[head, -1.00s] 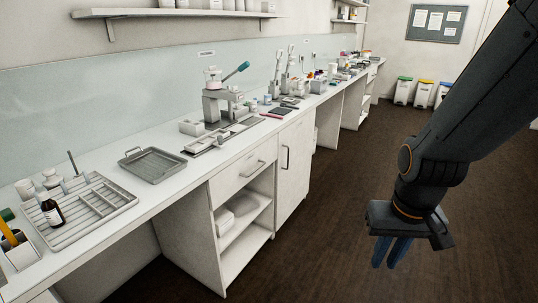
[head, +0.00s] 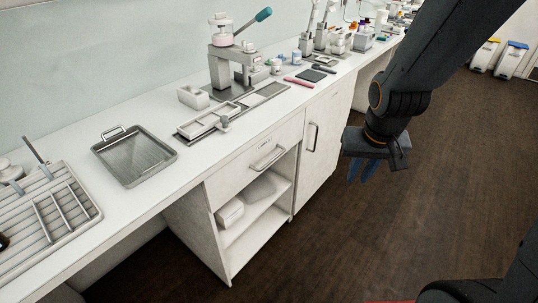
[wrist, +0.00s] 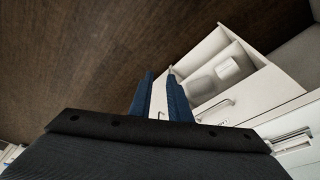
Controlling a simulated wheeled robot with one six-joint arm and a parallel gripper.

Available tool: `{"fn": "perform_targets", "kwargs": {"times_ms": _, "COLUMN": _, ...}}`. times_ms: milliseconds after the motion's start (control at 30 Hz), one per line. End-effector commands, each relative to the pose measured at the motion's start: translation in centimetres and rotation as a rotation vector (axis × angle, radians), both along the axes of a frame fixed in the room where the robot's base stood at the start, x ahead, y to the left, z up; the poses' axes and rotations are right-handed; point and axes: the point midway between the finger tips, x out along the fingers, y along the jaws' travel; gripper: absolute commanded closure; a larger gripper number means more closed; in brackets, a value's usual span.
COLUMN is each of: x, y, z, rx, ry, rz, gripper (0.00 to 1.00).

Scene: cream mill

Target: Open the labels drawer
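The drawer (head: 240,172) is a white front under the counter, above an open shelf unit. It looks shut. It has a bar handle (head: 267,158) and a small label plate (head: 264,143), too small to read. The drawer front (wrist: 255,99) and its handle (wrist: 216,110) also show in the wrist view, right of my fingers. My gripper (head: 362,172) hangs in the air to the right of the drawer, in front of the cupboard door, pointing down and apart from the handle. In the wrist view its blue fingers (wrist: 160,78) have a gap between them and hold nothing.
A cupboard door (head: 322,140) with an upright handle (head: 313,137) adjoins the drawer. The open shelves (head: 262,222) hold white items. The counter above carries a metal tray (head: 135,158), a slotted rack (head: 60,215) and a press (head: 222,65). The floor in front is clear.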

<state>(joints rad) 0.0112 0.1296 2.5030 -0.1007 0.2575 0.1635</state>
Motion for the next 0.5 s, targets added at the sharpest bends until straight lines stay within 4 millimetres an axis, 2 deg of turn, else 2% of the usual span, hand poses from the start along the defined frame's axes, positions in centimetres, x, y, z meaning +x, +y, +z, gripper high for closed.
{"fn": "perform_targets", "kwargs": {"times_ms": 33, "x": 2.4, "y": -0.3, "z": -1.4, "rx": 0.004, "ry": -0.045, "rz": -0.024, "gripper": 0.83}}
{"fn": "perform_targets", "kwargs": {"times_ms": 100, "x": 6.4, "y": -0.3, "z": -2.9, "rx": 0.027, "ry": -0.131, "rz": -0.064, "gripper": 0.83}}
{"fn": "perform_targets", "kwargs": {"times_ms": 167, "x": 9.7, "y": -0.1, "z": -4.2, "rx": 0.063, "ry": -0.207, "rz": -0.090, "gripper": 0.83}}
{"fn": "perform_targets", "kwargs": {"times_ms": 200, "x": 11.8, "y": 0.2, "z": -5.1, "rx": 0.095, "ry": -0.254, "rz": -0.110, "gripper": 0.83}}
{"fn": "perform_targets", "kwargs": {"times_ms": 300, "x": 16.4, "y": 1.6, "z": -7.4, "rx": 0.205, "ry": -0.359, "rz": -0.148, "gripper": 0.83}}
{"fn": "perform_targets", "kwargs": {"times_ms": 400, "x": 20.1, "y": 3.6, "z": -9.7, "rx": 0.352, "ry": -0.438, "rz": -0.179, "gripper": 0.83}}
{"fn": "perform_targets", "kwargs": {"times_ms": 500, "x": 22.7, "y": 5.9, "z": -12.0, "rx": 0.530, "ry": -0.484, "rz": -0.207, "gripper": 0.83}}
